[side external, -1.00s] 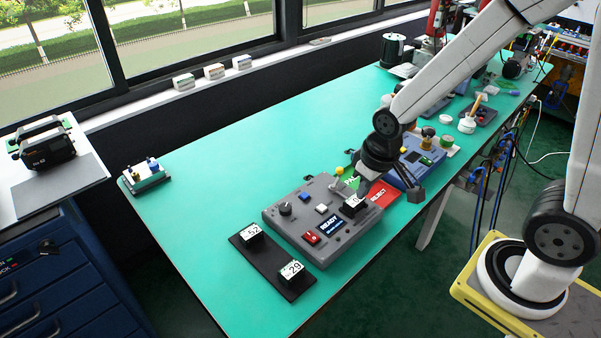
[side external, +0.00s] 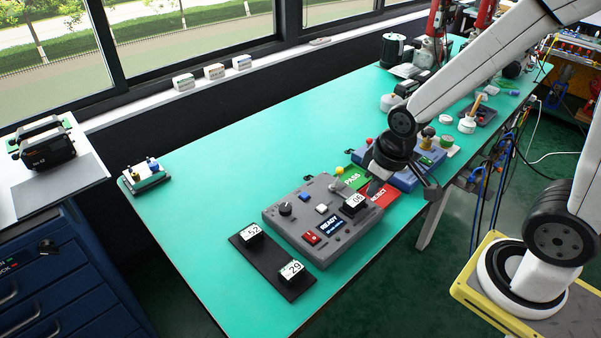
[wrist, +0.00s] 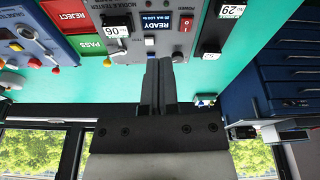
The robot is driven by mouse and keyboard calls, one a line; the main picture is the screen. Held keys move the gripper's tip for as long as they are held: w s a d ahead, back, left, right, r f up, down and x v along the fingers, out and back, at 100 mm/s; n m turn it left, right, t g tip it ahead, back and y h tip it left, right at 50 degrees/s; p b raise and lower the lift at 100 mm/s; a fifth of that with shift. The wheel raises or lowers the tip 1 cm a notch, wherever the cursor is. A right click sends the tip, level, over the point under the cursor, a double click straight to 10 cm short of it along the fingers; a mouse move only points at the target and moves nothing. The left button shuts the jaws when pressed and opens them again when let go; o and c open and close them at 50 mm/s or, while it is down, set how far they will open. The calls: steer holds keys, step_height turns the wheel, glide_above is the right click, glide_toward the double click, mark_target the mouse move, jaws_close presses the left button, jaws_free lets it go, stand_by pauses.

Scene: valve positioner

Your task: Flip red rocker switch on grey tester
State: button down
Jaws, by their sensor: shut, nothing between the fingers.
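The grey tester (side external: 322,218) stands on the green bench, its display (side external: 333,227) reading READY. The red rocker switch (side external: 311,238) is at its near edge, left of the display. It also shows in the wrist view (wrist: 186,24). A module marked 06 (side external: 354,204) sits upright on the tester's right part. My gripper (side external: 373,188) is shut and empty, beside the tester's right end near that module, and apart from the switch. In the wrist view the fingers (wrist: 166,62) lie together below the tester's panel.
A black rack (side external: 272,268) with modules 52 (side external: 252,233) and 29 (side external: 291,270) lies left of the tester. Green PASS (side external: 353,179) and red REJECT (side external: 384,195) pads and a blue calibrator (side external: 400,165) are to its right. A yellow-knobbed lever (side external: 338,172) stands up on the tester.

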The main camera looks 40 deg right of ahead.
steer(key=w+a+f+n+g, duration=0.1)
steer(key=w+a+n, duration=0.2)
steer(key=w+n, duration=0.2)
steer(key=w+a+f+n+g, duration=0.1)
steer(key=w+n, duration=0.4)
steer(key=n, duration=0.6)
steer(key=shift+a+f+n, duration=0.4)
steer(key=shift+a+f, duration=0.4)
steer(key=shift+a, duration=0.25)
steer(key=shift+w, duration=0.4)
steer(key=shift+w+r, duration=0.2)
steer(key=shift+w, duration=0.25)
steer(key=shift+r, duration=0.15)
step_height(320, 180, up, 14)
steer(key=w, duration=0.2)
steer(key=shift+f, duration=0.2)
